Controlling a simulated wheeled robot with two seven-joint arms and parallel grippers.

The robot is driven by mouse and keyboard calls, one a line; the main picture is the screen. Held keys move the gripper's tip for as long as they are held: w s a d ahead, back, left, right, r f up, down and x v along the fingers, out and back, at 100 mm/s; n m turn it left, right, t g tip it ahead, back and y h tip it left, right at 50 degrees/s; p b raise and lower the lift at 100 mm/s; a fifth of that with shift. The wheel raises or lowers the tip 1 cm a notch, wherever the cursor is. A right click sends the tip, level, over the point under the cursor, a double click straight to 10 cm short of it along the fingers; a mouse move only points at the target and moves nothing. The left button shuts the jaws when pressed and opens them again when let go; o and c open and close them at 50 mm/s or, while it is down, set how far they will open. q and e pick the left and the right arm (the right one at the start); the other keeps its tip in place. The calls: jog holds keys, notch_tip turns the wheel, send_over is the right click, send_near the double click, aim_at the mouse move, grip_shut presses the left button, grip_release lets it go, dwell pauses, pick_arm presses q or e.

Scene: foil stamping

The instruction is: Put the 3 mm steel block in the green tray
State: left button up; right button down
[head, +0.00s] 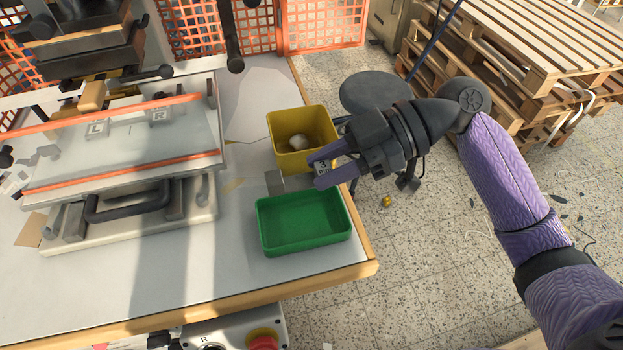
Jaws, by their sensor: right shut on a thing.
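The green tray (303,238) sits near the front right corner of the table, and its inside looks empty. My right gripper (322,169) reaches in from the right, just beyond the tray's back right corner. Its purple fingers are shut on a small steel block (321,167) with a "3" on its face. The block is held between the yellow bin and the green tray; its exact height above the table is hard to tell. My left gripper does not show.
A yellow bin (284,125) with a pale round item inside stands behind the tray. A press fixture (130,150) with a dark handle fills the left of the table (220,285). A dark round stool (374,92) and stacked pallets stand beyond the right edge.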

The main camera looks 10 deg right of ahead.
aim_at(326, 219)
jog(key=f+b, duration=0.2)
jog(key=f, duration=0.7)
jog(key=shift+s, duration=0.2)
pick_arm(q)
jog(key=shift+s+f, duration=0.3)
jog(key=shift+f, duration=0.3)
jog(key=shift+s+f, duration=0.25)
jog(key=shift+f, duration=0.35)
pick_arm(e)
jog(key=shift+f, duration=0.15)
